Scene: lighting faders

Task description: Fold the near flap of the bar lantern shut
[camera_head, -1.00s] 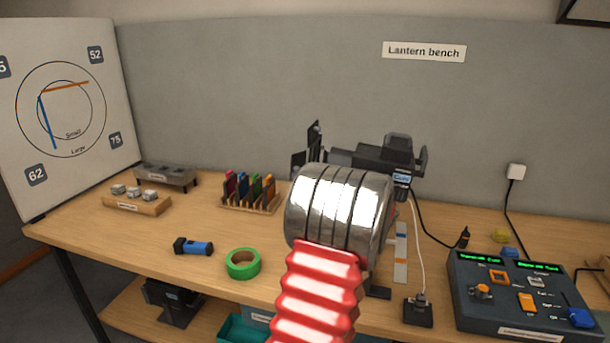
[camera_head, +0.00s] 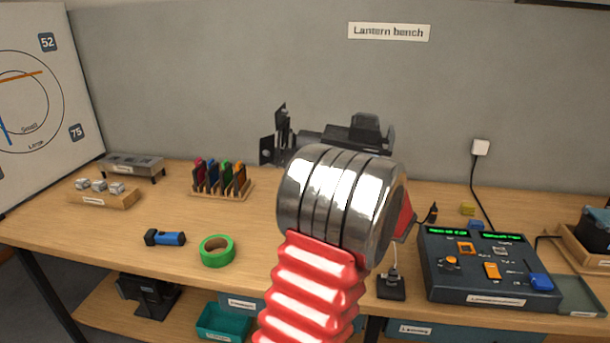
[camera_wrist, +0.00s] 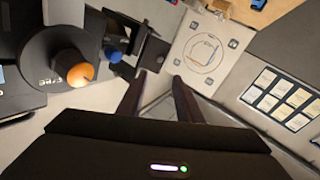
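The dark bar lantern (camera_head: 345,140) stands at the back middle of the bench, partly hidden by my arm. Thin black flaps (camera_head: 278,135) stick out at its left end in the head view. In the wrist view the lantern's dark body (camera_wrist: 75,45) is at upper left, with an orange knob (camera_wrist: 73,68) and a blue knob (camera_wrist: 113,55). A small black flap plate (camera_wrist: 153,52) is just beyond my gripper's left finger in the picture. I cannot tell whether they touch. My gripper (camera_wrist: 158,80) is open with nothing between its fingers; my arm hides it in the head view.
A control console (camera_head: 480,265) is at right, with a black plug box (camera_head: 392,286) beside it. Green tape (camera_head: 217,251), a blue torch (camera_head: 165,238) and a rack of coloured cards (camera_head: 220,180) are at left. The bench front between torch and tape is mostly clear.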

